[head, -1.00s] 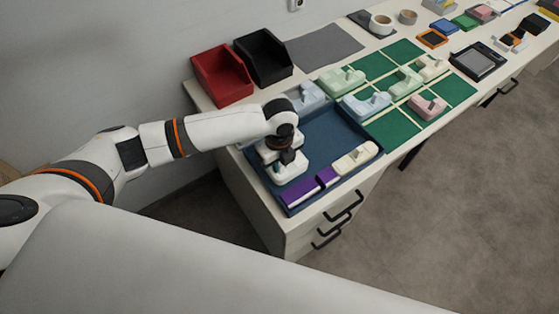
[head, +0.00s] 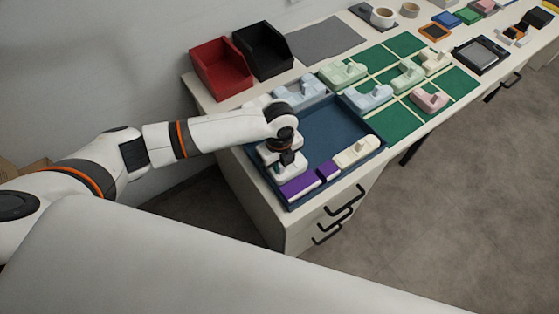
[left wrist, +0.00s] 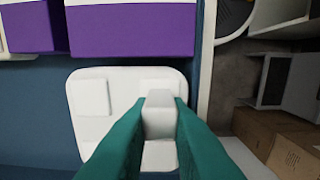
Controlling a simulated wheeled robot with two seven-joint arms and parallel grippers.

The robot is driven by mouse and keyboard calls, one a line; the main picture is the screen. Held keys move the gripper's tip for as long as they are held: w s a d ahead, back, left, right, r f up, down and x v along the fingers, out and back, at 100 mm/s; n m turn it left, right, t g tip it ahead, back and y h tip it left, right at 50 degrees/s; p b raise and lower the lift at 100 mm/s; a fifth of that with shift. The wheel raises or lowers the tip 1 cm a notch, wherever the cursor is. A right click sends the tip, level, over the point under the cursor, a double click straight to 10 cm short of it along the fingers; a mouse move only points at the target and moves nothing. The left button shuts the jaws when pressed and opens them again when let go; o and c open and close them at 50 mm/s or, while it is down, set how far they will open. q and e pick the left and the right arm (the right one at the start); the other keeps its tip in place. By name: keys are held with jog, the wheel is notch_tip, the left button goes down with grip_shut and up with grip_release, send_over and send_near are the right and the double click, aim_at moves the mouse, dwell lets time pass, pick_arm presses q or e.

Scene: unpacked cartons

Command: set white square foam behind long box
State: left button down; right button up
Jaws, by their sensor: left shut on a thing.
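The white square foam (left wrist: 88,125) is a flat rounded block with a raised grip post. In the head view (head: 290,170) it is at the tray's left end, directly behind the long purple-and-white box (head: 299,188). My left gripper (left wrist: 160,118) is shut on the post, with a teal finger on either side. The long box (left wrist: 130,28) lies across the top of the left wrist view, a narrow gap from the foam. The fingers hide part of the foam. Whether it touches the tray floor, I cannot tell. My right gripper is not in view.
The dark blue tray (head: 335,122) has bare floor in its middle. A short purple box (head: 328,170) and a cream foam piece (head: 356,152) line its front. A pale blue piece (head: 300,90) sits at the back. Red (head: 220,72) and black (head: 263,53) bins stand behind.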

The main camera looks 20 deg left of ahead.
pick_arm(q)
jog(key=shift+f+b, duration=0.35)
jog(key=shift+f, duration=0.6)
jog(key=c, duration=1.3)
grip_release()
jog(key=shift+r, duration=0.35)
notch_tip(320, 180, up, 11)
jog(key=shift+r+b, duration=0.2)
jog(key=shift+b, duration=0.35)
